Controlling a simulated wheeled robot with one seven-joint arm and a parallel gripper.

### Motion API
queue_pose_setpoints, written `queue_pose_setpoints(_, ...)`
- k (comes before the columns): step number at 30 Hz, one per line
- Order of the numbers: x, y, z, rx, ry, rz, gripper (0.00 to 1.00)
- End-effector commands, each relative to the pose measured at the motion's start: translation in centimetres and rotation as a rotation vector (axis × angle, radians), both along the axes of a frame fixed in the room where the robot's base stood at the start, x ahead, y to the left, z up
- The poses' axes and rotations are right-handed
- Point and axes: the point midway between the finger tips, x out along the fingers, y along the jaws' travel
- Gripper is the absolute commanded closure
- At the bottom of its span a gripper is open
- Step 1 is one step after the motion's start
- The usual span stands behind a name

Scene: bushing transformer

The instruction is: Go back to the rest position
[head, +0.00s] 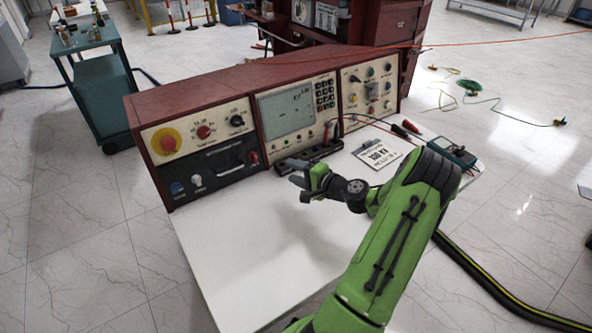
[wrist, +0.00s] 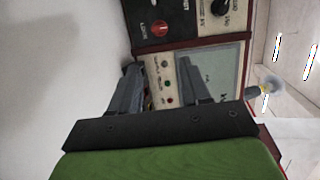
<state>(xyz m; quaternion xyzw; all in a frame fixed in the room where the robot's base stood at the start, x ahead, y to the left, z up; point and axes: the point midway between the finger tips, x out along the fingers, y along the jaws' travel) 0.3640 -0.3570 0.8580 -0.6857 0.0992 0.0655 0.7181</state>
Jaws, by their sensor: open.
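My gripper (head: 293,174) is at the end of my green arm, above the white tabletop (head: 235,235) and in front of the red control console (head: 205,78). Its two dark fingers point at the console's lower front, left of the middle. In the wrist view, my gripper (wrist: 158,85) has its fingers apart, with part of the console panel showing between them. I see nothing held between them. The console's grey screen (wrist: 215,70) is beyond the right finger. The head view does not make clear how far the fingertips are from the console.
A label card (head: 376,154), a multimeter (head: 452,152) and red and black probes (head: 405,130) lie on the table's right side. A teal cart (head: 100,90) stands at the left. A dark hose (head: 490,285) runs along the floor at right. The tabletop's front left is clear.

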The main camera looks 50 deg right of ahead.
Motion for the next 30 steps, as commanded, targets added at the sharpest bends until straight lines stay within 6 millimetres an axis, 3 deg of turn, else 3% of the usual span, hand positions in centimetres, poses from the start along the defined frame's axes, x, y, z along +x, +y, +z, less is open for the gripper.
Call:
queue_pose_setpoints(15, 0.0, 0.0, 0.0, 0.0, 0.0, 0.0, 0.53)
queue_pose_setpoints(18, 0.6, 1.0, 0.6, -0.024, 0.021, 0.035, 0.53)
queue_pose_setpoints(20, 1.8, 3.1, 1.8, -0.074, 0.07, 0.113, 0.53)
queue_pose_setpoints(24, 4.5, 12.1, 6.1, -0.294, 0.269, 0.41, 0.53)
queue_pose_setpoints(27, 4.3, 18.2, 9.1, -0.47, 0.408, 0.598, 0.53)
queue_pose_setpoints(30, 2.6, 23.7, 12.6, -0.658, 0.527, 0.752, 0.53)
